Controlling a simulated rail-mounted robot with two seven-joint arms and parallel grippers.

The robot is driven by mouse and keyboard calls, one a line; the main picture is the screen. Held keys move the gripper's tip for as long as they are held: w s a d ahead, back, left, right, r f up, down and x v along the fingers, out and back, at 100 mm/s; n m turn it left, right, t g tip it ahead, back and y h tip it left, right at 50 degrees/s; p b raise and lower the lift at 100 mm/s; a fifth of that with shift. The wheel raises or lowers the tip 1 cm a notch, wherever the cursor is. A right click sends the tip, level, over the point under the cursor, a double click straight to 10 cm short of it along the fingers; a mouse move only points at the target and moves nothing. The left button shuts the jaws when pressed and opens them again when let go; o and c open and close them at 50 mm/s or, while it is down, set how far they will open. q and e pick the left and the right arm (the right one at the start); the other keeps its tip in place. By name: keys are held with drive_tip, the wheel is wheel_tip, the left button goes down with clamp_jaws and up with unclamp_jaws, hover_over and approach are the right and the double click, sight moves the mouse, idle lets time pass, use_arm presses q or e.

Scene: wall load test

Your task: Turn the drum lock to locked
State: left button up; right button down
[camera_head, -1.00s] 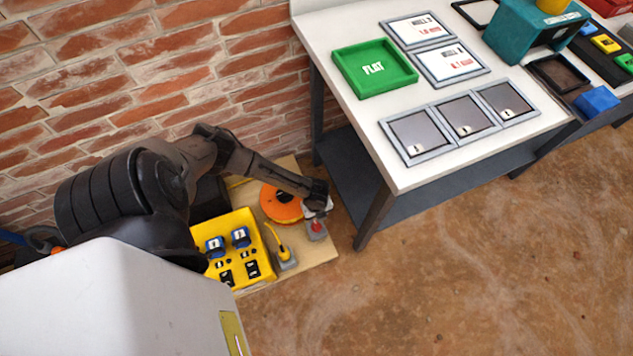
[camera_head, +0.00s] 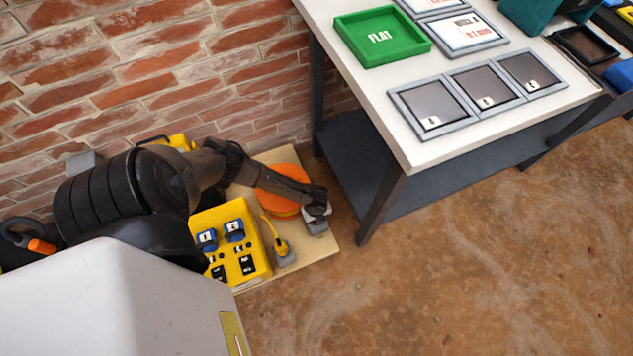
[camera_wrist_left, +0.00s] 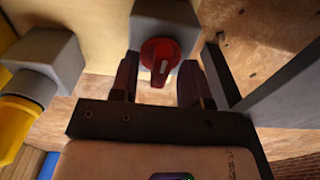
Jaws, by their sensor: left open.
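The drum lock is a grey block (camera_head: 317,228) with a red knob (camera_wrist_left: 158,58), beside the orange drum (camera_head: 276,203) on a pale board. The knob is hidden in the head view, under my left gripper (camera_head: 316,211). In the left wrist view, the knob lies between the two dark fingertips of my left gripper (camera_wrist_left: 159,82), with a gap on each side. The gripper is open. A short white mark on the knob runs nearly upright in that view, slightly tilted. My right gripper is out of view.
A yellow control box (camera_head: 230,240) with blue sockets and a grey block (camera_head: 285,257) with a yellow lever stand left of the lock. A white table (camera_head: 400,125) with a dark leg rises close on the right. The brick wall is behind; the floor in front is clear.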

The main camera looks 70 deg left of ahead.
use_arm(q)
drive_tip(key=shift+f, duration=0.15)
clamp_jaws()
idle(0.4)
